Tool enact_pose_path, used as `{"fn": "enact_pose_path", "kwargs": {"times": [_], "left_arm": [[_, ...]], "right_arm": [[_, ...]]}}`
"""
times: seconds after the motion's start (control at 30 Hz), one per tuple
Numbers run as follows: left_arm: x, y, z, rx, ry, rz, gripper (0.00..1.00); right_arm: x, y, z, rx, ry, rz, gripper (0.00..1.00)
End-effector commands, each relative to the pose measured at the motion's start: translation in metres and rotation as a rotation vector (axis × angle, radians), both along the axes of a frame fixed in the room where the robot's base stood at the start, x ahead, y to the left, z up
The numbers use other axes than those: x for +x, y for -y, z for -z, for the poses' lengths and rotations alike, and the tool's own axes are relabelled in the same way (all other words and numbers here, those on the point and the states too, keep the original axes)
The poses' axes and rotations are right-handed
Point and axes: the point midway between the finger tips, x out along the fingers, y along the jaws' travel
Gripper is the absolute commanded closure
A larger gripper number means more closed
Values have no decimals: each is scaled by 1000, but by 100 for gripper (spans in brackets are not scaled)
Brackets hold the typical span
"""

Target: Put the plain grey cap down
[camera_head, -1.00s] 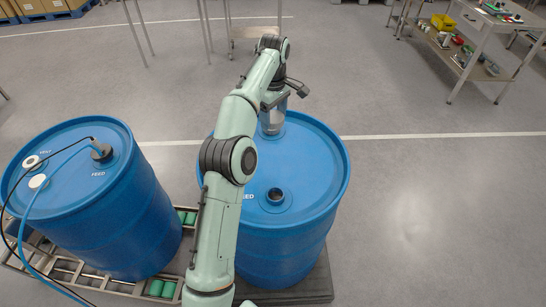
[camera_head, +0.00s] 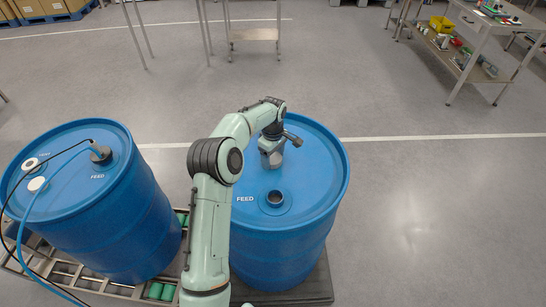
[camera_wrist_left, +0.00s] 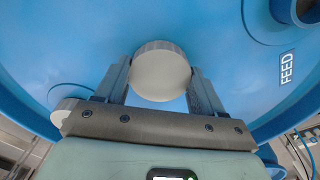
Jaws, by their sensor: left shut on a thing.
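The plain grey cap (camera_wrist_left: 160,76) is a pale round disc with a ribbed edge, seen in the left wrist view between my fingers. My left gripper (camera_wrist_left: 161,85) is shut on it. In the head view my left gripper (camera_head: 271,158) points down over the top of the right blue drum (camera_head: 318,172), behind its FEED opening. The cap is hard to make out there. I cannot tell whether it touches the drum top. The open FEED hole (camera_head: 275,198) is nearer the camera and apart from the gripper. My right gripper is not in view.
A second blue drum (camera_head: 120,215) stands at left on a roller conveyor (camera_head: 120,290), with hoses and two white caps (camera_head: 37,184) on top. A dark platform (camera_head: 318,285) lies under the right drum. A workbench (camera_head: 480,20) stands at the far right. The floor at right is clear.

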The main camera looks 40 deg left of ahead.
Motion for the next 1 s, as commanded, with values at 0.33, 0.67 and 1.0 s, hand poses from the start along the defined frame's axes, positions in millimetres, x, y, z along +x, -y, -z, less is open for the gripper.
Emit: {"fn": "enact_pose_path", "kwargs": {"times": [0.33,0.67,1.0], "left_arm": [[0,0,5,1,2,0,74],[0,0,8,1,2,0,6],[1,0,-9,2,5,0,6]], "right_arm": [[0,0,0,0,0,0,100],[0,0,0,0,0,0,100],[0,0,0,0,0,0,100]]}}
